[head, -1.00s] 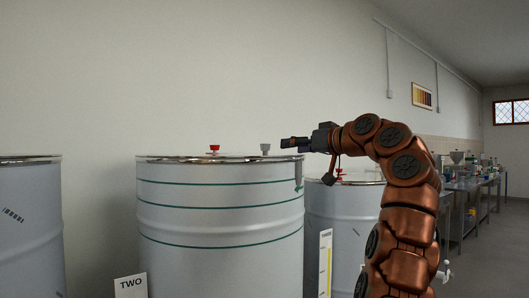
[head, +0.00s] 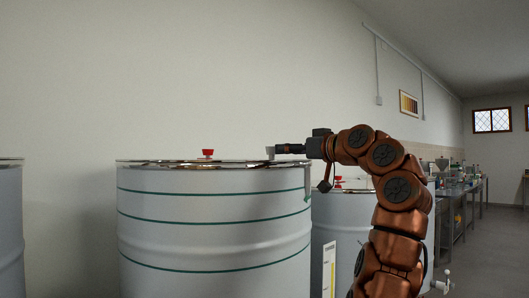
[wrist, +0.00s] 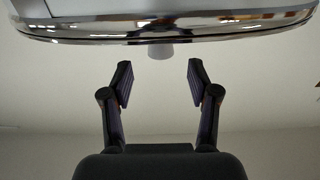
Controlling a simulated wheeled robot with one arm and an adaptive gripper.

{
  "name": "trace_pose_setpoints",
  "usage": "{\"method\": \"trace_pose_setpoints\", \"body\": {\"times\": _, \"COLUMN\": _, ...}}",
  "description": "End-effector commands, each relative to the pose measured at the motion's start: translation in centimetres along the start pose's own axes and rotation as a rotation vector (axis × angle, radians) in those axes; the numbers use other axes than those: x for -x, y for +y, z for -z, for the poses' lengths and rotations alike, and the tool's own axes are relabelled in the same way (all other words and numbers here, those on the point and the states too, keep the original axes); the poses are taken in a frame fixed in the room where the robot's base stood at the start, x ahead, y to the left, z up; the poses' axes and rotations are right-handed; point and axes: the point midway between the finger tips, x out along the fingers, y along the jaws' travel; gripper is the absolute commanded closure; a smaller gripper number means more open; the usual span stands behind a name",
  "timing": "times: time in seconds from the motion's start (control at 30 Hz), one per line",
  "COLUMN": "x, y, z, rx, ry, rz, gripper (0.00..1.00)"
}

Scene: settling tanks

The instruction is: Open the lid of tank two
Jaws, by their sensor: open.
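Tank two (head: 215,232) is the large pale drum with green bands in the middle of the head view. Its lid (head: 172,163) lies shut on top, with a red knob (head: 208,154) near the middle. A small grey knob (head: 270,153) stands near the lid's right side; a grey knob also shows in the wrist view (wrist: 160,51), below the shiny rim. My gripper (head: 277,149) is level with the grey knob, at its right. In the wrist view my gripper (wrist: 159,74) is open and empty, its fingers spread either side of the knob's line, the knob just beyond the tips.
Another drum (head: 11,230) stands at the left edge. A third drum (head: 346,215) with a red knob (head: 338,182) and a yellow-marked sign (head: 329,268) stands close at the right, behind my arm. Benches (head: 462,195) run along the far right wall.

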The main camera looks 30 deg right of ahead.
Motion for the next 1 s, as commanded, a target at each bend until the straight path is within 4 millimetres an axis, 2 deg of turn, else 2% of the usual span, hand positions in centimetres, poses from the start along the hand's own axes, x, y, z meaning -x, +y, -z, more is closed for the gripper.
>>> {"method": "trace_pose_setpoints", "body": {"times": 0.53, "x": -6.8, "y": 0.0, "z": 0.0, "rx": -0.002, "ry": -0.002, "rz": 0.002, "gripper": 0.4}}
{"method": "trace_pose_setpoints", "body": {"times": 0.7, "x": -7.5, "y": 0.1, "z": -0.1, "rx": -0.001, "ry": -0.002, "rz": -0.001, "gripper": 0.4}}
{"method": "trace_pose_setpoints", "body": {"times": 0.97, "x": -7.5, "y": 0.1, "z": -0.1, "rx": 0.0, "ry": -0.001, "rz": -0.001, "gripper": 0.4}}
{"method": "trace_pose_setpoints", "body": {"times": 1.0, "x": -7.5, "y": 0.1, "z": -0.1, "rx": 0.0, "ry": -0.001, "rz": -0.001, "gripper": 0.44}}
